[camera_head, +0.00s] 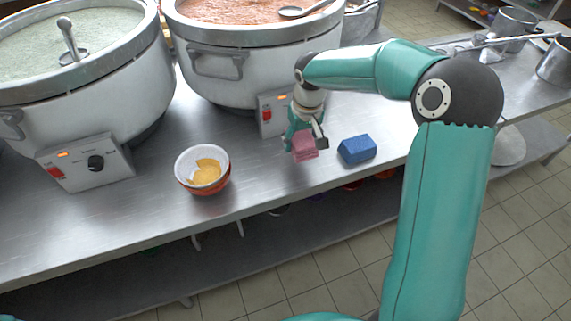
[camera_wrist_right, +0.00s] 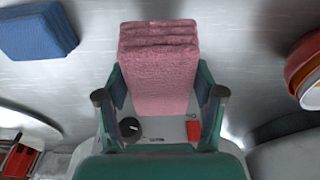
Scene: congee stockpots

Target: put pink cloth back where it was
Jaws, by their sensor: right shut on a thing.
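The pink cloth (camera_head: 305,147) is a folded block at the steel counter, left of the blue cloth. In the right wrist view the pink cloth (camera_wrist_right: 160,70) sits between the two fingers. My right gripper (camera_head: 303,140) is shut on it and points down at the counter; the fingers also show in the wrist view (camera_wrist_right: 160,100). I cannot tell whether the cloth touches the counter. My left gripper is not in view.
A blue folded cloth (camera_head: 357,150) lies just right of the pink one. A bowl (camera_head: 202,170) with yellow pieces stands to the left. Two big stockpots (camera_head: 215,75) with control boxes stand behind. The counter's front edge (camera_head: 255,209) is close.

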